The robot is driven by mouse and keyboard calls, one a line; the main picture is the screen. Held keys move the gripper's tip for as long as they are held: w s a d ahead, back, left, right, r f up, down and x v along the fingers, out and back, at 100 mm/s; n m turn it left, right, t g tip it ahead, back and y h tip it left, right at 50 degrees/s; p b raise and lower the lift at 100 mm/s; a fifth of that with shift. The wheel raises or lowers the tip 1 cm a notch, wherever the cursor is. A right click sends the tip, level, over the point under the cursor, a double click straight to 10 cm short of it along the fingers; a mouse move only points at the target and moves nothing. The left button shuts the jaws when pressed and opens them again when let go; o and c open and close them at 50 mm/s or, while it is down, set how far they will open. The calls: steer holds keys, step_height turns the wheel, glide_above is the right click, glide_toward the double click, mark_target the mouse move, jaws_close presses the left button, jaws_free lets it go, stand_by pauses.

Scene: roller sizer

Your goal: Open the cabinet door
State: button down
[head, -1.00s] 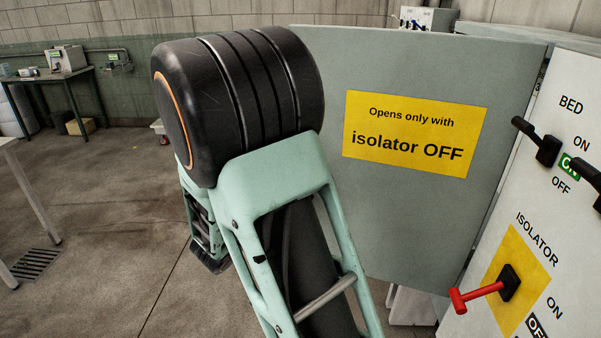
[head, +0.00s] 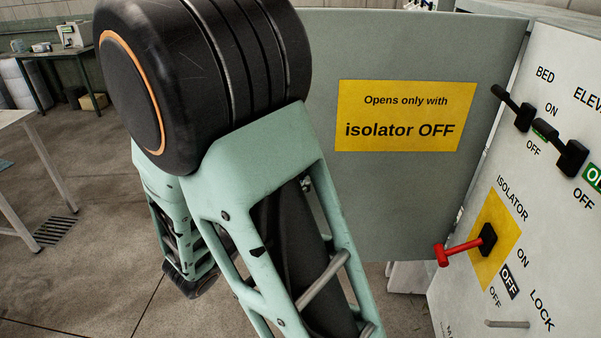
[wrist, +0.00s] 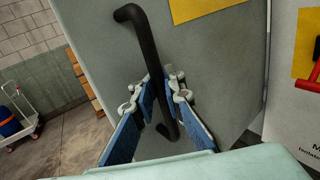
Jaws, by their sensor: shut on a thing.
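The cabinet door (head: 410,205) is a grey panel with a yellow label (head: 405,116) reading "Opens only with isolator OFF". It stands swung out at an angle from the white control face (head: 455,295), with its right edge beside that face. In the wrist view, the door (wrist: 215,60) carries a long black bar handle (wrist: 146,40). My gripper (wrist: 160,100) is shut on the lower part of this handle, with a blue-padded finger on each side. In the head view, my arm hides the gripper and the handle.
A red isolator lever (head: 460,248) sticks out left from the control face, beside a black-backed OFF mark. Black switches (head: 523,117) sit above it. A white table (head: 45,150) stands at the left. A trolley (wrist: 20,115) shows in the wrist view. Floor left of my arm is open.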

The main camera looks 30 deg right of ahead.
steer(key=shift+s+a, duration=0.15)
steer(key=shift+a, duration=0.1)
steer(key=c, duration=2)
jaws_free()
steer(key=shift+a, duration=0.15)
steer(key=shift+c, duration=0.2)
steer(key=v, duration=1.2)
